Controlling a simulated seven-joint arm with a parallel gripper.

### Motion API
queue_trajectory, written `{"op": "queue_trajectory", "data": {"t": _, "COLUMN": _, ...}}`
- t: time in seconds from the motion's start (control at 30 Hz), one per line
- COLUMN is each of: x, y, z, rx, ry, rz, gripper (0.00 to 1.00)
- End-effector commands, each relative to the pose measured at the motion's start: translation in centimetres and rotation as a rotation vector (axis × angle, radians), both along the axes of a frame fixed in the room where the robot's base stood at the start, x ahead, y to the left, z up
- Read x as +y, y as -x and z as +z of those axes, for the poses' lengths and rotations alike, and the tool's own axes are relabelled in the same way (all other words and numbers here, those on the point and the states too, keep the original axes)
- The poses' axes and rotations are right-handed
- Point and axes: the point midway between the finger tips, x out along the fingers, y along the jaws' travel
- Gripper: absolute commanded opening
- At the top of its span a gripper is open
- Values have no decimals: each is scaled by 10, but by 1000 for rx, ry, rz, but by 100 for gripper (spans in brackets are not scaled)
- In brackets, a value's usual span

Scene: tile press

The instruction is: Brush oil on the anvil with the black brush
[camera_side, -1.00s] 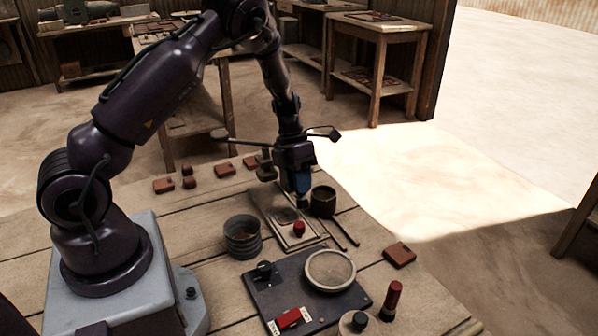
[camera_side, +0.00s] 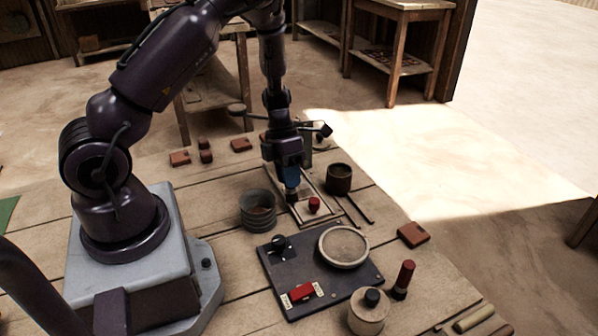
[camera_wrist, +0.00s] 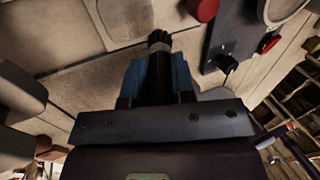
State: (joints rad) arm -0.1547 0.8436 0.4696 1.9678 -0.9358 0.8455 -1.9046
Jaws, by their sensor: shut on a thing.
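The black brush (camera_wrist: 159,72) is upright between the blue fingers of my gripper (camera_wrist: 160,80), dark bristles forward. In the side view my gripper (camera_side: 291,174) is shut on the brush (camera_side: 291,195), whose tip is low at the framed plate (camera_side: 305,215), left of a small red knob (camera_side: 314,205). The red knob also shows in the wrist view (camera_wrist: 203,8). I cannot tell whether the bristles touch the plate, or surely which part is the anvil. A dark cup (camera_side: 339,180) stands right of the plate; its contents are unclear.
A ribbed grey pot (camera_side: 257,210) stands left of the plate. A dark panel (camera_side: 290,265) with a round pale disc (camera_side: 343,246), black knob and red switch lies in front. A lidded jar (camera_side: 368,312) and red-handled tool (camera_side: 404,278) stand right. Thin rods (camera_side: 356,210) lie near the cup.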

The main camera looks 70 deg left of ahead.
Motion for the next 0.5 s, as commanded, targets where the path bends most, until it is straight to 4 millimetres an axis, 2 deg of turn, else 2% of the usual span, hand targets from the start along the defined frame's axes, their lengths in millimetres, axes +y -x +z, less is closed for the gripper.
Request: {"op": "queue_trajectory", "data": {"t": 0.5, "x": 0, "y": -50, "z": 0, "rx": -1, "ry": 0, "rz": -3, "gripper": 0}}
